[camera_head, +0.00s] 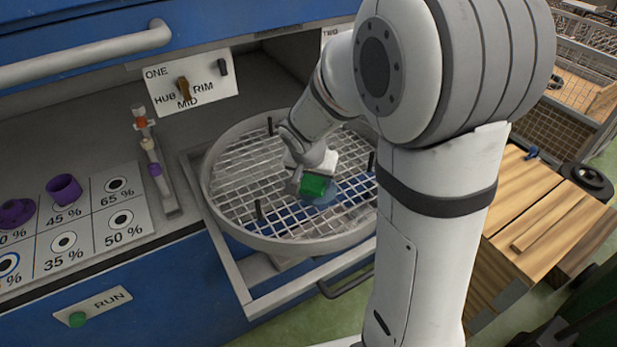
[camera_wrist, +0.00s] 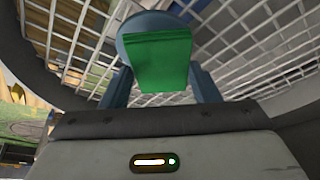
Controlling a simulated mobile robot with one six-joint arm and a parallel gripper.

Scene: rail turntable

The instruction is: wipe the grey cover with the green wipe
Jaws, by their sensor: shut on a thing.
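The green wipe (camera_head: 314,186) is a small green block-like piece held in my gripper (camera_head: 306,181) over the round mesh turntable. In the wrist view the wipe (camera_wrist: 162,60) lies between the two fingers of my gripper (camera_wrist: 162,78). A round blue-grey disc, which looks like the grey cover (camera_wrist: 130,24), shows just behind the wipe and is partly hidden by it. Its edge also shows under the wipe in the head view (camera_head: 326,200). I cannot tell whether the wipe touches it.
The turntable (camera_head: 225,217) has a raised rim and several dark upright pins. A panel marked HUB, MID, RIM (camera_head: 218,92) stands behind it. A rack with coloured pieces (camera_head: 157,170) and a percentage board (camera_head: 137,233) are left.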

